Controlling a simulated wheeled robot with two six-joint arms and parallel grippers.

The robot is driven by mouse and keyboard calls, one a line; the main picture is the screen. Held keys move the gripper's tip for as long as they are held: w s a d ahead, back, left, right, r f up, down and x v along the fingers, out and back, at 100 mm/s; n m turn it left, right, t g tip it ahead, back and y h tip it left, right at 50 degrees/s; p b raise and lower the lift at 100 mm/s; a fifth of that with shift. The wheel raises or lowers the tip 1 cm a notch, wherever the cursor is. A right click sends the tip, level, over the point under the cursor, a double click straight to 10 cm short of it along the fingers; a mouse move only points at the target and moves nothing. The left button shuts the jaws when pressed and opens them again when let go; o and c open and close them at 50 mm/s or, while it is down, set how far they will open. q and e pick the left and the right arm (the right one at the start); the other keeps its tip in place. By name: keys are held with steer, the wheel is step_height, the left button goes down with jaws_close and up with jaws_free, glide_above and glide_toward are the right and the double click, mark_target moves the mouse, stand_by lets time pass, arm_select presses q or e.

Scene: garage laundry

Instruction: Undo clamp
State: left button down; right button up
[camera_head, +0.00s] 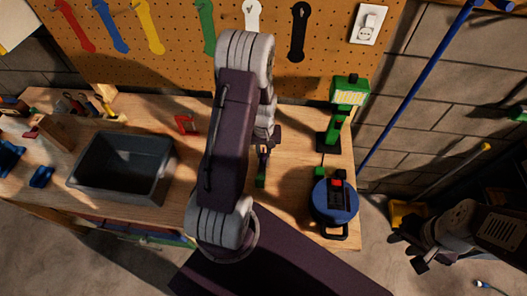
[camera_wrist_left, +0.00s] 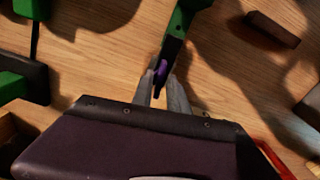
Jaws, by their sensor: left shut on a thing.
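A green tool with a purple and black narrow part (camera_wrist_left: 175,30) lies at the middle of the workbench. I cannot tell for sure whether it is the clamp. My left gripper (camera_wrist_left: 162,90) is shut on its purple part, with one grey finger on each side. A red C-shaped piece (camera_head: 186,124), perhaps a clamp, stands to the left of the arm. My right gripper (camera_head: 411,252) is open and empty, right of the bench.
A dark bin (camera_head: 84,191) stands at the bench's left. A green stand tool (camera_head: 336,128) and a blue round device (camera_head: 340,209) are on the right. A small brown block (camera_wrist_left: 272,28) lies near my left gripper. Bare wood (camera_head: 300,165) shows right of it.

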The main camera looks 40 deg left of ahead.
arm_select(q)
steer(key=n, duration=1)
steer(key=shift+n, duration=0.4)
steer(key=shift+s+f, duration=0.1)
stand_by(1.0)
steer(key=c, duration=1.6)
jaws_free()
steer(key=shift+o, duration=0.3)
steer(key=shift+a, duration=0.1)
